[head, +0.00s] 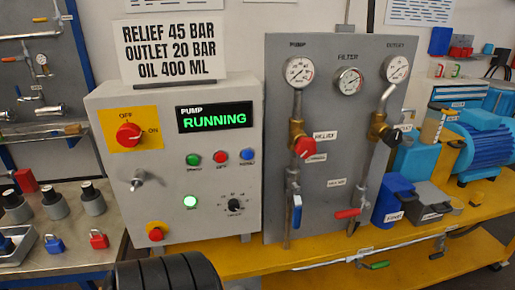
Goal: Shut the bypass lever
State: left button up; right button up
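A red lever (347,213) lies roughly level on the right-hand pipe at the lower right of the grey gauge panel (335,80). A blue lever (297,212) hangs upright at the lower end of the left-hand pipe. A small label (336,182) sits between the two pipes, too small to read surely, so I cannot tell which lever is the bypass one. A green lever (376,264) lies low on a line at the bench front.
A grey control box (180,225) with a display reading PUMP RUNNING (214,118) stands left of the panel. A red relief knob (304,147) and a black knob (391,136) stick out from the pipes. Blue and grey boxes (394,199) and a blue motor (482,140) stand at right.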

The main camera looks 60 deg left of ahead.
aim_at(296, 223)
jog(key=u, duration=1.6)
